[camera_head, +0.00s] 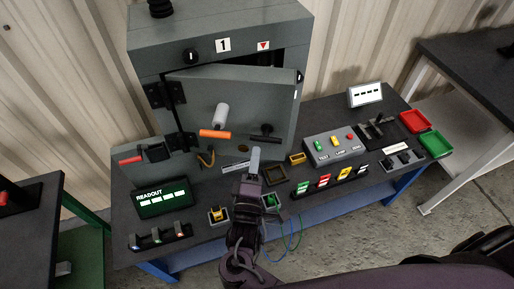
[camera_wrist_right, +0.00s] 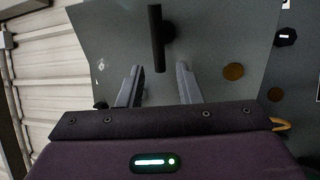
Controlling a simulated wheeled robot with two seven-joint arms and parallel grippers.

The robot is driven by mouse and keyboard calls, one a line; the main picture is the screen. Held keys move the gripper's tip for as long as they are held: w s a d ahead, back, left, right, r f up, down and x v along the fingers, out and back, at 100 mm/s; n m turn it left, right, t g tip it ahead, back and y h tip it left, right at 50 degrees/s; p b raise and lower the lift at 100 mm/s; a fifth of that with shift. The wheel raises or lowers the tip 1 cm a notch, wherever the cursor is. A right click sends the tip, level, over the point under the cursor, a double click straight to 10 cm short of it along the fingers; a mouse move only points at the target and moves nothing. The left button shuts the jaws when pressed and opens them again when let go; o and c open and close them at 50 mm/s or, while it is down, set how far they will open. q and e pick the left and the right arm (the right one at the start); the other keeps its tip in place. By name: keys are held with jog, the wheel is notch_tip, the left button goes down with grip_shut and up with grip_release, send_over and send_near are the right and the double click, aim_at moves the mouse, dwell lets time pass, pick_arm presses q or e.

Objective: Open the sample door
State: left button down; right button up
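The grey cabinet (camera_head: 150,57), marked 1, stands at the back of the bench. Its grey door (camera_head: 190,90) is hinged on the left and stands ajar, with a dark gap along the top. A black T-shaped handle (camera_head: 264,135) is on the door's lower right; it also shows in the right wrist view (camera_wrist_right: 156,40). A white cylinder (camera_head: 221,115) and an orange bar (camera_head: 215,134) are left of it. My right gripper (camera_head: 245,162) is open and empty, just below the handle. In the right wrist view the handle lies beyond the fingertips (camera_wrist_right: 158,85). My left gripper is out of view.
A readout box (camera_head: 163,198) and small switches (camera_head: 158,237) are at the bench's left. A button box (camera_head: 332,145), coloured switches (camera_head: 325,182), and red (camera_head: 415,121) and green (camera_head: 436,144) trays are at the right. A brass disc (camera_wrist_right: 233,72) is on the door.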

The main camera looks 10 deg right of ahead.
jog(key=shift+s+a+f, duration=0.15)
jog(key=shift+s+a, duration=0.05)
jog(key=shift+s, duration=0.35)
